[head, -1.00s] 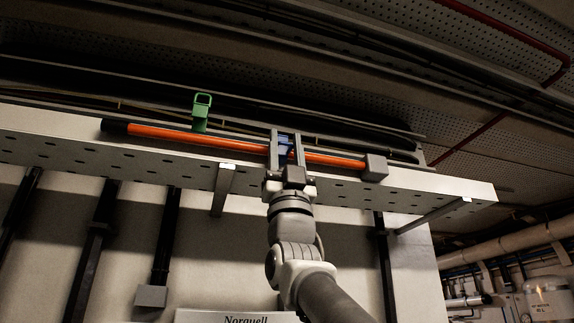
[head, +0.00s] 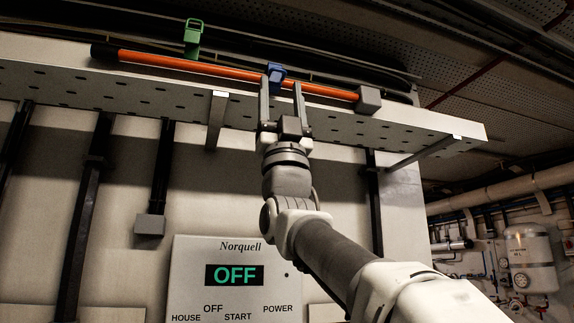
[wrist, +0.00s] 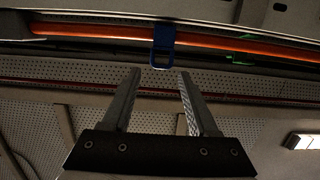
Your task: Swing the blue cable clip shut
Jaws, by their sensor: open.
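The blue cable clip (head: 277,73) sits on the orange cable (head: 200,68) on the perforated tray. In the wrist view the clip (wrist: 163,42) crosses over the cable, its looped end just beyond the fingertips. I cannot tell whether it is fully latched. My gripper (head: 281,85) is open and empty, its fingers pointing up at the clip from the near side. In the wrist view the gripper (wrist: 159,72) shows a clear gap between its fingers, roughly lined up with the clip.
A green clip (head: 193,38) stands upright on the cable to the left. A grey block (head: 368,99) is at the cable's right end. The tray edge (head: 130,95) and its brackets lie close to my arm. A Norquell panel (head: 235,300) reading OFF is below.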

